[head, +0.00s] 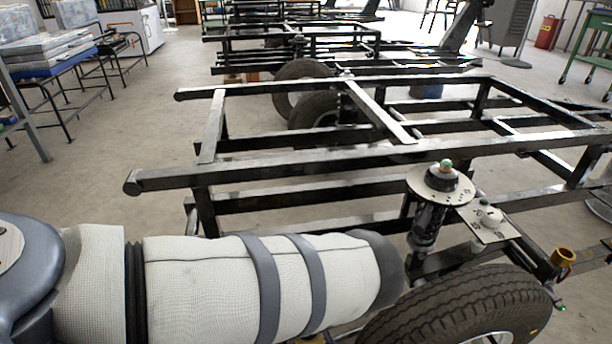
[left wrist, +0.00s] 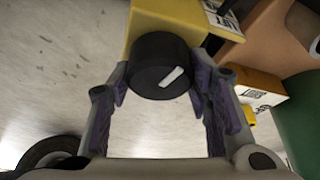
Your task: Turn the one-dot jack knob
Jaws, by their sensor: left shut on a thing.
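A round black knob (left wrist: 158,58) with a white bar mark sits at the end of a yellow body (left wrist: 168,22) in the left wrist view. No dot mark is readable on it, so I cannot tell that it is the one-dot knob. My left gripper (left wrist: 159,82) is shut on this knob, with a purple-padded finger on each side. In the head view my left arm crosses the lower left, and its gripper is hidden. My right gripper is in neither view.
A black steel frame (head: 300,163) spans the head view. Beside it are a round perforated plate (head: 424,187), a small plate with a white knob (head: 490,218) and a tyre (head: 455,305). An orange block and labelled box (left wrist: 258,88) crowd the knob's right in the wrist view.

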